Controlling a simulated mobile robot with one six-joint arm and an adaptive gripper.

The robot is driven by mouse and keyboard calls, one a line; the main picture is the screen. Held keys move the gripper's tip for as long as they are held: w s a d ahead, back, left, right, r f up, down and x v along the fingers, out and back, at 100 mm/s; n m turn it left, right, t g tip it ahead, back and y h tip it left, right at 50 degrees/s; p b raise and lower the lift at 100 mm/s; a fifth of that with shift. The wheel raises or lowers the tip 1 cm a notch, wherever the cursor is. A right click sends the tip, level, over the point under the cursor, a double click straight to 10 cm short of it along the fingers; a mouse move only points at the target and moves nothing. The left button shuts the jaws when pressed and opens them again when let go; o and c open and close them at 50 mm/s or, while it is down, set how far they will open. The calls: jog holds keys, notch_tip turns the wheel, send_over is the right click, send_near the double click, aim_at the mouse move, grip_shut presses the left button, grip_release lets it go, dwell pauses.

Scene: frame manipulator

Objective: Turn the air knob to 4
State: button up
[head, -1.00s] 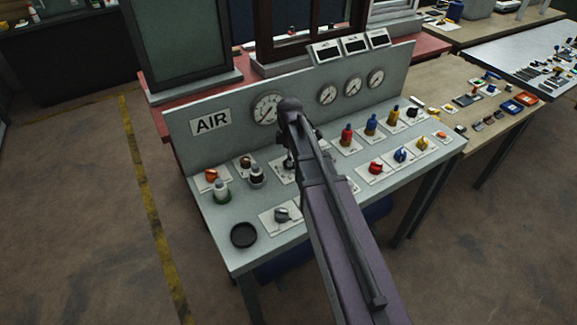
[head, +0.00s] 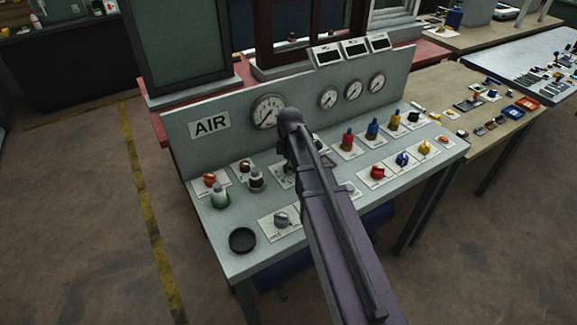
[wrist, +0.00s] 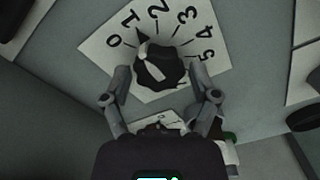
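The dial card (wrist: 98,42) in the wrist view carries the digits 0 to 5. A dark round knob (wrist: 163,72) with a pale stripe sits on it, its dark tip pointing close to 1. My gripper (wrist: 160,80) is open, one finger on each side of the knob, with small gaps showing. The AIR sign (head: 210,124) stands on the panel's upright back in the head view. My own arm covers most of the gripper and the knob there, so I cannot tell their contact from that view.
A black round dish (head: 242,240) lies at the front left. Several gauges line the back.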

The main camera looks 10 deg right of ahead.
jog(key=c, duration=0.5)
jog(key=shift+a, duration=0.15)
jog(key=shift+c, duration=0.2)
